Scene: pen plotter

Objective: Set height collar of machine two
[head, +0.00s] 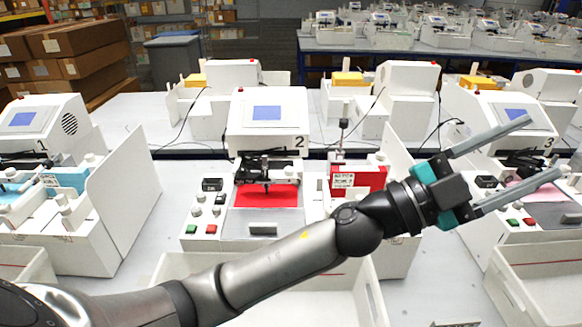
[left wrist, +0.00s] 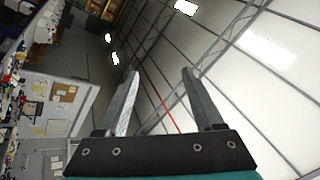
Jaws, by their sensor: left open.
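Machine two (head: 267,115), a white plotter with a blue screen and the number 2, stands at the middle of the head view. Its dark pen carriage (head: 268,166) sits above a red sheet (head: 266,196). Right of it, a thin upright post with a black top (head: 343,124) rises behind a red block (head: 358,180). I cannot tell which part is the height collar. My left gripper (head: 543,147) is open and empty, reaching across to the right in front of machine three. In the left wrist view, its spread fingers (left wrist: 160,71) point toward the ceiling. My right gripper is not in view.
Machine three (head: 518,112) stands at the right, machine one (head: 45,125) at the left. White side panels (head: 124,190) stand between stations. A white open bin (head: 165,265) lies at the front, partly behind my left arm. Several knobs and buttons (head: 204,211) are left of the red sheet.

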